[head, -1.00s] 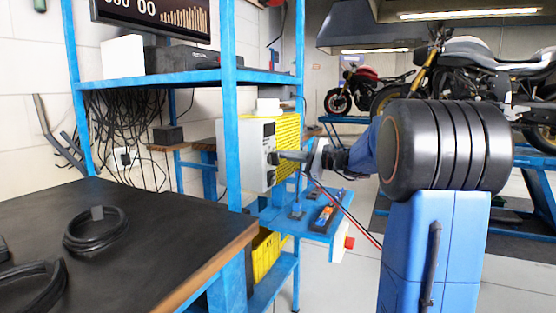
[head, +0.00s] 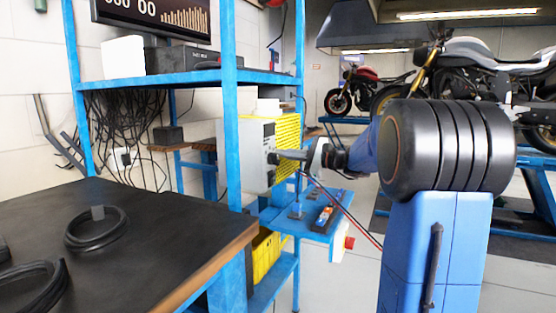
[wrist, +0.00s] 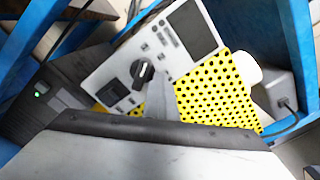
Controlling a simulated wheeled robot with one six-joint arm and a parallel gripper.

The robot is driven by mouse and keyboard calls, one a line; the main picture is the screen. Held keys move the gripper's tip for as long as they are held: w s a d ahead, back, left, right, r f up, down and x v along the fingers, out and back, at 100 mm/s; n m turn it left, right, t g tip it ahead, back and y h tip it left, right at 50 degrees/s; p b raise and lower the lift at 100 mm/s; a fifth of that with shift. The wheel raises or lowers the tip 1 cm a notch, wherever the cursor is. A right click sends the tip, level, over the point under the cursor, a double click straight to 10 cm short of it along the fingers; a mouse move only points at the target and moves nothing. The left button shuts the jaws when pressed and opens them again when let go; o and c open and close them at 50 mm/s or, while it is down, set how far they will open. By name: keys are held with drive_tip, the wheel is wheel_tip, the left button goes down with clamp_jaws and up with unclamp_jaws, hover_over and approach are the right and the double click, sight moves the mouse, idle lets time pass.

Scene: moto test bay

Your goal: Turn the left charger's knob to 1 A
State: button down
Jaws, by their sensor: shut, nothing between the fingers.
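The charger (head: 256,150) stands on the blue rack, with a pale front panel and yellow perforated side. In the wrist view, its panel (wrist: 113,71) appears tilted. It carries a round black knob (wrist: 142,72) with a light pointer mark, a dark display (wrist: 191,36) and small buttons. The scale marks around the knob are too small to read. My gripper (head: 278,156) is shut and empty, its tips close to the panel. In the wrist view, the gripper's fingers (wrist: 157,90) appear just beside the knob's lower right; I cannot tell whether they touch it.
A small blue shelf (head: 315,222) with tools lies below my arm, and red and black cables hang nearby. The dark workbench (head: 120,235) holds black coils. A dark box with a green light (wrist: 37,94) sits beside the charger.

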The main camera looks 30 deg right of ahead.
drive_tip(key=shift+s+a+y, duration=0.15)
drive_tip(key=shift+a+y, duration=0.15)
drive_tip(key=shift+a, duration=0.5)
drive_tip(key=shift+d+f, duration=0.25)
drive_tip(key=shift+f, duration=0.15)
drive_tip(key=v, duration=0.7)
drive_tip(key=shift+d+r, duration=0.25)
drive_tip(key=shift+d, duration=0.1)
idle(0.6)
